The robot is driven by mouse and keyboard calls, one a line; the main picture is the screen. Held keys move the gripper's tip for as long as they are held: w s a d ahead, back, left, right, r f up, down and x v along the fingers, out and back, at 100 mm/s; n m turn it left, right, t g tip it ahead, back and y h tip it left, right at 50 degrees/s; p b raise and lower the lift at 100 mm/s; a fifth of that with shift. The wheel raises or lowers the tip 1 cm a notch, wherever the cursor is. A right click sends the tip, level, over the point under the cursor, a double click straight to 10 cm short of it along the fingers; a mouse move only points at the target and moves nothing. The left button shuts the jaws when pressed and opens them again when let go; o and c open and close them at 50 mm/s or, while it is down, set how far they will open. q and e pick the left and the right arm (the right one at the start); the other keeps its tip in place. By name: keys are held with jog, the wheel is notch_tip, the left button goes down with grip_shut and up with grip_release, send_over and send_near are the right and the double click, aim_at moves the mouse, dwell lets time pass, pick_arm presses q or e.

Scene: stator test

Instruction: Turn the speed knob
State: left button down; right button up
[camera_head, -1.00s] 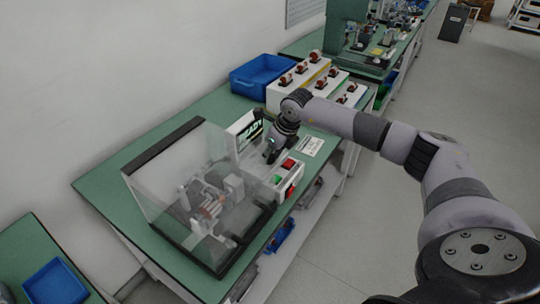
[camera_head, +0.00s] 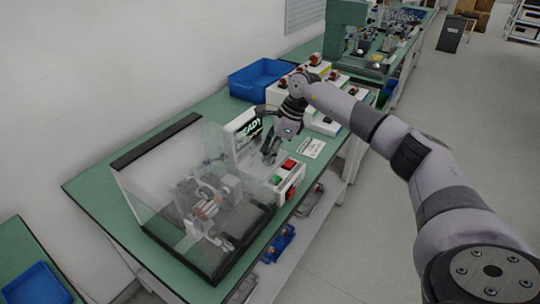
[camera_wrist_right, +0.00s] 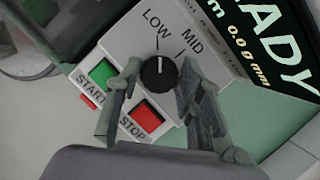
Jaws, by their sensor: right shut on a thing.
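The speed knob (camera_wrist_right: 158,74) is a black round dial on the white control panel in the right wrist view. Its white pointer points between the LOW and MID marks, nearer LOW. My right gripper (camera_wrist_right: 157,86) has its two grey fingers on either side of the knob and is shut on it. In the head view my right gripper (camera_head: 270,154) reaches down to the panel and hides the knob. My left gripper is in neither view.
A green START button (camera_wrist_right: 102,72) and a red STOP button (camera_wrist_right: 147,118) lie close to the fingers. A display (camera_head: 247,130) reads READY. A clear-walled test box (camera_head: 165,190) stands left of the panel. A blue bin (camera_head: 262,80) is behind.

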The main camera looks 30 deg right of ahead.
jog(key=shift+n, duration=0.3)
dwell(0.4)
jog(key=o, duration=1.2)
jog(key=shift+c, duration=0.2)
jog(key=v, duration=1.2)
